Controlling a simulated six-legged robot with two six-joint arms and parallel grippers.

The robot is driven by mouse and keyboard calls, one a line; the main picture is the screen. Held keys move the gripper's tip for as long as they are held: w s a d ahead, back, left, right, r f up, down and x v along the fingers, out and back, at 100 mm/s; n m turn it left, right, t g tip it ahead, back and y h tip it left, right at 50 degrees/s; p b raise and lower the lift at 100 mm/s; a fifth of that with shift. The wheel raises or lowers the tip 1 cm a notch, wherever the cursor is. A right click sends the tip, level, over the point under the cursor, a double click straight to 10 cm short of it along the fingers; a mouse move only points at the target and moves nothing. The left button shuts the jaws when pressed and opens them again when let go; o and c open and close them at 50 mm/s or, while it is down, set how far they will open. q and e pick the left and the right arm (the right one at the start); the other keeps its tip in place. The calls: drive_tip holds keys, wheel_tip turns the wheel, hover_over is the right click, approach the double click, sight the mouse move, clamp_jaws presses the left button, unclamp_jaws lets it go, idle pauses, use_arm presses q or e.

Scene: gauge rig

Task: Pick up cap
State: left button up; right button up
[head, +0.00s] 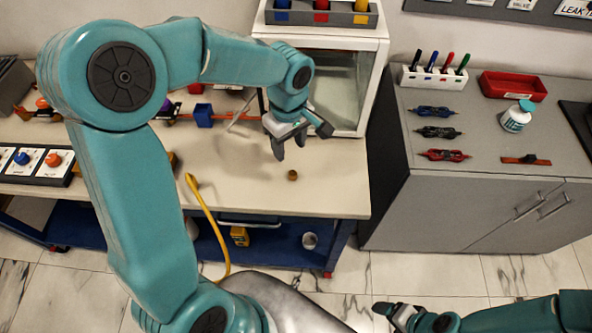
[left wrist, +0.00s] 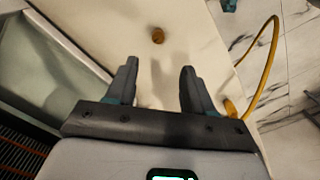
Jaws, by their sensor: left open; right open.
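The cap (head: 292,175) is a small brown, round piece lying on the beige bench top (head: 330,196), near its front right corner. It also shows in the left wrist view (left wrist: 158,36), beyond the fingertips and roughly between them. My left gripper (head: 291,150) hangs above the bench, a little up and left of the cap in the head view. Its two fingers (left wrist: 158,64) are apart with nothing between them, and they do not touch the cap. My right gripper (head: 388,311) is low at the bottom right, over the floor, far from the cap; its fingers look empty.
A glass-fronted white cabinet (head: 376,85) stands on the bench behind my left gripper. A yellow cable (head: 211,222) hangs over the front edge. A blue bin (head: 203,115) stands further left. A grey cabinet (head: 400,205) with pens and a red tray (head: 513,86) is to the right.

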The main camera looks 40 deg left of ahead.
use_arm(q)
hover_over(293, 173)
drive_tip(key=f, duration=0.3)
drive_tip(key=s+f, duration=0.1)
drive_tip(key=shift+a+f, duration=0.3)
drive_tip(key=shift+a, duration=0.1)
drive_tip(key=shift+w+d+f, duration=0.1)
drive_tip(key=shift+w+f, duration=0.15)
drive_tip(key=shift+f, duration=0.35)
drive_tip(key=f, duration=0.2)
drive_tip(key=f+p, duration=0.1)
drive_tip(key=shift+w+d+f, duration=0.15)
drive_tip(key=shift+d+f, duration=0.05)
drive_tip(key=shift+f, duration=0.2)
drive_tip(key=shift+w+f, duration=0.15)
drive_tip(key=shift+f, duration=0.35)
drive_tip(key=shift+r, duration=0.1)
drive_tip(key=c, duration=0.6)
clamp_jaws()
